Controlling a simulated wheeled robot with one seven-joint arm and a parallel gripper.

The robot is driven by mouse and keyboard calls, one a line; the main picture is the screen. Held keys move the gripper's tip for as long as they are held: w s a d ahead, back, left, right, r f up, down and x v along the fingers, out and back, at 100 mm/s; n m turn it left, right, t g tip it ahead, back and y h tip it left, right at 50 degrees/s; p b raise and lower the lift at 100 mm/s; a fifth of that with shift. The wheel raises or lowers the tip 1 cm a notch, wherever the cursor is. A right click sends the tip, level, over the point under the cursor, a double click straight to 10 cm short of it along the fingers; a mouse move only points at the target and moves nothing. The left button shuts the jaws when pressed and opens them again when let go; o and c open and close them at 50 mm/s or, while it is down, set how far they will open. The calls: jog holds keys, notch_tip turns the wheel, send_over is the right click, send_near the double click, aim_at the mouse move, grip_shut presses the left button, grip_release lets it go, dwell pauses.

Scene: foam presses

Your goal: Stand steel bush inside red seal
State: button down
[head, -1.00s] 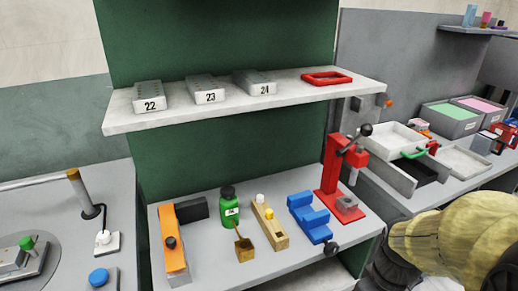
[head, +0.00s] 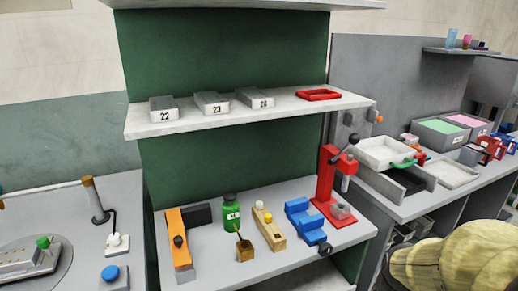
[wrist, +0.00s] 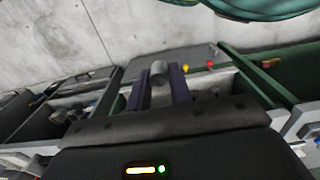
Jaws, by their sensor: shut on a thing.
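My gripper (wrist: 159,82) shows in the wrist view, with two dark fingers shut on a short grey metal cylinder, the steel bush (wrist: 158,71). The bush is held at the fingertips, clear of any surface that I can make out. In the head view, a red rectangular frame, the red seal (head: 319,95), lies flat at the right end of the white shelf (head: 200,122). Its middle looks open and empty. My gripper and the bush do not show in the head view, so their distance from the seal is hidden.
Blocks marked 22 (head: 163,109), 23 (head: 212,103) and a third (head: 255,98) stand on the shelf left of the seal. Below are a red press (head: 333,185), a blue block (head: 304,218) and a green bottle (head: 231,209). Shelf space around the seal is clear.

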jog(key=shift+w+r, duration=0.1)
jog(key=w+a+f+m+p, duration=0.1)
jog(key=w+f+p, duration=0.15)
jog(key=w, duration=0.65)
jog(key=w+a+f+m+p, duration=0.15)
jog(key=w+p, duration=0.25)
jog(key=w, duration=0.5)
jog(key=w+a+f+m+p, duration=0.2)
jog(key=w+a+f, duration=0.3)
jog(key=f, duration=0.5)
jog(key=w, duration=0.2)
jog(key=shift+w+p, duration=0.4)
jog(key=shift+a, duration=0.1)
jog(key=shift+f, duration=0.15)
jog(key=s+f, duration=0.4)
jog(key=f, duration=0.1)
jog(key=shift+s, duration=0.2)
jog(key=shift+f, duration=0.1)
jog(key=shift+f, duration=0.1)
